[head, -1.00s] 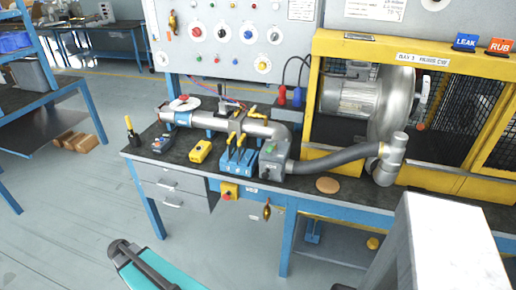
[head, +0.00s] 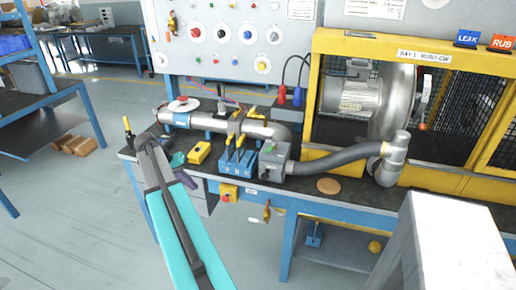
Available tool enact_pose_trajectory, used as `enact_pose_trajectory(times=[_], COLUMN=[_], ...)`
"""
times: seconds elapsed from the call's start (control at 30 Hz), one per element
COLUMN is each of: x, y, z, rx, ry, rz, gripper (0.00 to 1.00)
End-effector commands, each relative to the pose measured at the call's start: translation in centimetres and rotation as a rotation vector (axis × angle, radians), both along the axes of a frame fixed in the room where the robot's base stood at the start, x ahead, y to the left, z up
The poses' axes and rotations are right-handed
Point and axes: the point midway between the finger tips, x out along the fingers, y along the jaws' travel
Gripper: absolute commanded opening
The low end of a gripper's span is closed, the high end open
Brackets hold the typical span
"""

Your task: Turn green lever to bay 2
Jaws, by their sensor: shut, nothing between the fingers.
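A grey valve box (head: 271,160) stands on the bench where the silver pipe meets the grey hose. A small green part (head: 270,147) shows on it; I cannot tell for sure whether this is the green lever or which bay it points to. A sign on the yellow guard frame (head: 425,56) seems to read "BAY 1". My gripper (head: 186,180) is at the left front of the bench, well left of the valve box, small and partly hidden by my teal arm. It is shut and empty.
A blue block with yellow levers (head: 237,162) stands just left of the valve box. A yellow button box (head: 200,152) is further left. A silver pipe (head: 220,124) runs behind. A caged blower (head: 392,100) is at right, and a round brown disc (head: 328,186) lies in front.

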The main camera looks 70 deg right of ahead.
Motion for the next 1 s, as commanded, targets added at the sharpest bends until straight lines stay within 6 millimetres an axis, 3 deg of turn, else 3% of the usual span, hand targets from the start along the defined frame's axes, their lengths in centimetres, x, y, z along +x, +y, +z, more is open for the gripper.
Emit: enact_pose_trajectory(times=[0.03, 0.3, 0.6, 0.77, 1.0], x=[-0.6, -5.3, -11.4, -13.0, -13.3], y=[-1.8, -8.7, -13.6, -14.4, -14.4], z=[1.6, 10.5, 19.2, 21.2, 21.6], rx=[-0.026, -0.159, -0.286, -0.315, -0.320], ry=[-0.007, -0.031, -0.048, -0.051, -0.051], rz=[-0.040, -0.254, -0.465, -0.515, -0.524], gripper=[0.00, 0.00, 0.00, 0.00, 0.00])
